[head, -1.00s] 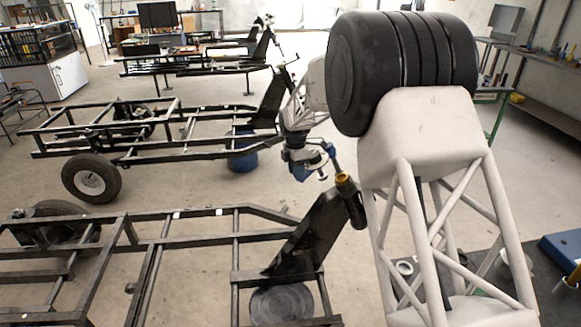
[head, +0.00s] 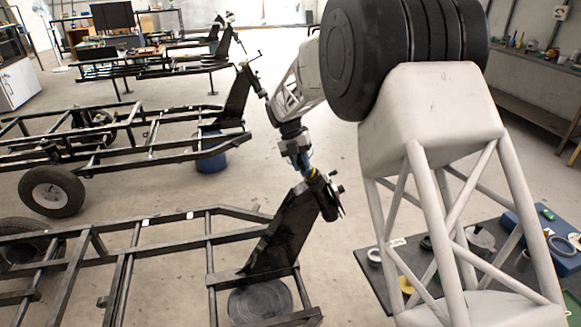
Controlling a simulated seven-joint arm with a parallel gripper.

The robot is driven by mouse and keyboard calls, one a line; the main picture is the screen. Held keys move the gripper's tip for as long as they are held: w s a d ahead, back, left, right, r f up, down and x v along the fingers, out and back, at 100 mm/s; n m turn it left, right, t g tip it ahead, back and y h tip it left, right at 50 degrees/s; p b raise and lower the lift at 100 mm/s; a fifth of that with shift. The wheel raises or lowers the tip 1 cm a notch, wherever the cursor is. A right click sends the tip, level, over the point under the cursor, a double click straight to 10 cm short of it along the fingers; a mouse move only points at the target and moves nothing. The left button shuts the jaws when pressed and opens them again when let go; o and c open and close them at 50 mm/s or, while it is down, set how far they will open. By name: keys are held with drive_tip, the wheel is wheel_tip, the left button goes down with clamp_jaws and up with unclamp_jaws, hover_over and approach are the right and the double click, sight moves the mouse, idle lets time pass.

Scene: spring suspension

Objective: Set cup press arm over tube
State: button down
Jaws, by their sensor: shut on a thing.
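My gripper (head: 303,163) is just above the yellow ring, pointing down, and is shut on a small part, seemingly the cup press arm (head: 308,166). This part is small and mostly hidden by the gripper. Its lower end appears to meet the yellow ring. I cannot tell whether the cup sits around the tube's top or only close to it.
Steel frame rails (head: 130,240) fill the lower left, with a round dark base (head: 260,300) under the upright. A second frame with a wheel (head: 52,190) stands behind. At right, a dark table (head: 375,272) holds small parts and a blue box (head: 545,240).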

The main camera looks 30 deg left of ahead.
drive_tip(key=shift+w+d+r+n, duration=0.4)
drive_tip(key=shift+w+d+n, duration=0.2)
drive_tip(key=shift+w, duration=0.05)
drive_tip(key=c, duration=0.9)
unclamp_jaws()
drive_tip(key=shift+d, duration=0.1)
drive_tip(key=shift+c, duration=0.2)
drive_tip(key=v, duration=0.7)
drive_tip(key=shift+a+r, duration=0.3)
drive_tip(key=shift+r, duration=0.05)
